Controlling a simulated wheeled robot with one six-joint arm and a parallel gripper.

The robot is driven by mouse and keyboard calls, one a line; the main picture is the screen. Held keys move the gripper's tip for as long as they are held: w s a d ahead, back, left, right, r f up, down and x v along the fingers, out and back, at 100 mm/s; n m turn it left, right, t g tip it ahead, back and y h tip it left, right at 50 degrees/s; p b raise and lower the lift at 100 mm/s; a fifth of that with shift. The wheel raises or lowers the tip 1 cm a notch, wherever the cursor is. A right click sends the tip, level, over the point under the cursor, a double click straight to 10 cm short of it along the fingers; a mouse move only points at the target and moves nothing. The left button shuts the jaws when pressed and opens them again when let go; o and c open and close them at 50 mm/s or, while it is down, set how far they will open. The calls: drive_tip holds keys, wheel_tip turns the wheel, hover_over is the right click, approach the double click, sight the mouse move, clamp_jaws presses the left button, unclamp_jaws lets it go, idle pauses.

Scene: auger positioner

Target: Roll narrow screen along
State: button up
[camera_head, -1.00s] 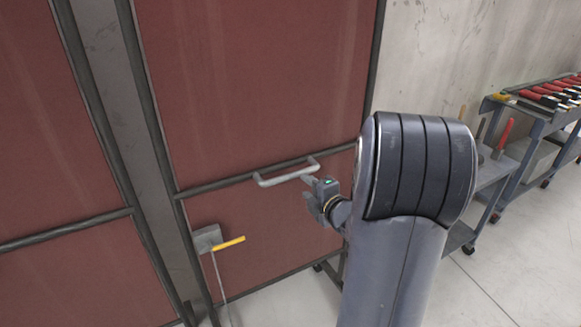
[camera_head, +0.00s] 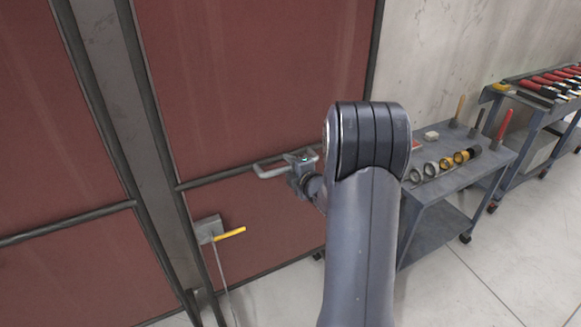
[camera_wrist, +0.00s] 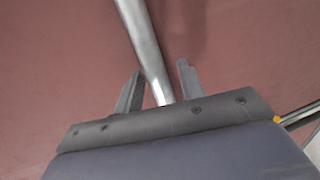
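The narrow screen is most likely the dark red panel (camera_head: 250,75) in a grey tube frame, straight ahead in the head view. A pale bar handle (camera_head: 270,172) sits on its middle rail, and the panel also fills the wrist view (camera_wrist: 60,60). My gripper (camera_head: 303,158) is at the right end of the handle. In the wrist view my gripper (camera_wrist: 160,75) is open, and the handle bar (camera_wrist: 145,40) runs between its two fingers. A gap shows on the bar's right; the left finger is close to it. I cannot tell whether it touches.
Another red panel (camera_head: 45,120) stands to the left, beyond a grey post (camera_head: 120,110). A grey box with a yellow lever (camera_head: 230,233) is low by the post. A cart (camera_head: 455,190) with rings and tools stands right, with another tool cart (camera_head: 535,110) beyond. Floor is clear at lower right.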

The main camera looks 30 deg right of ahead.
drive_tip(key=shift+c, duration=0.4)
clamp_jaws()
